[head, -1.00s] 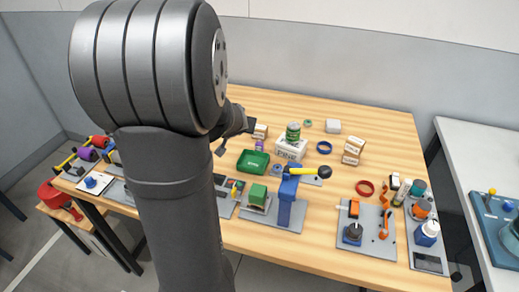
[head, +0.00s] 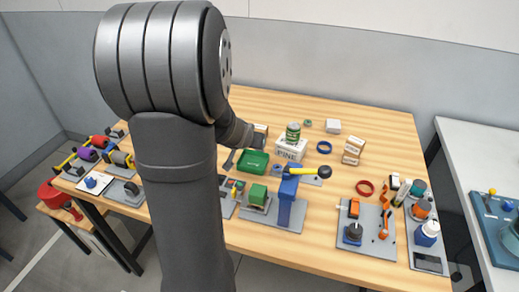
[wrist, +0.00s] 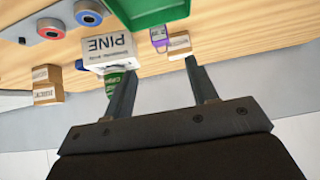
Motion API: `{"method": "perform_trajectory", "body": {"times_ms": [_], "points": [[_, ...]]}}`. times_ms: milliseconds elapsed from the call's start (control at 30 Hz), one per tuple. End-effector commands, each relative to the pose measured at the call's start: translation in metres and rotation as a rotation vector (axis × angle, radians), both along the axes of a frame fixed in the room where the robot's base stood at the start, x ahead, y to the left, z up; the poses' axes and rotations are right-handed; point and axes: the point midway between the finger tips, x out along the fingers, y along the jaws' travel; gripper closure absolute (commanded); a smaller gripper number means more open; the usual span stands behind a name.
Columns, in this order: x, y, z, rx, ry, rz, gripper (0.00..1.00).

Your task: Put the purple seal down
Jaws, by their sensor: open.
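The purple seal (wrist: 160,38) shows in the wrist view as a small purple piece with a pale face, beside the green tray (wrist: 150,10) and near a small labelled box (wrist: 179,42). In the head view I cannot make the seal out; my arm seems to cover it. My gripper (wrist: 160,66) is open and empty, its two fingers spread wide. The seal lies past the fingertips, between their lines and apart from both. In the head view my gripper is partly hidden by my arm, just behind the green tray (head: 253,162).
The white PINE box (head: 291,149) with a green can (head: 293,132) on it stands close to the right. Bare wood lies behind the tray.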

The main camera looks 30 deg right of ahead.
Motion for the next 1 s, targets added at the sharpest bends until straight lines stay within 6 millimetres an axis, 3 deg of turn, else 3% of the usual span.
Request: {"method": "perform_trajectory", "body": {"times_ms": [433,767,1000], "points": [[0.031,-0.031,-0.045,0.001,0.002,0.001,0.47],[0.042,-0.042,-0.060,0.000,-0.001,0.001,0.47],[0.055,-0.054,-0.082,0.001,0.002,0.001,0.47]]}}
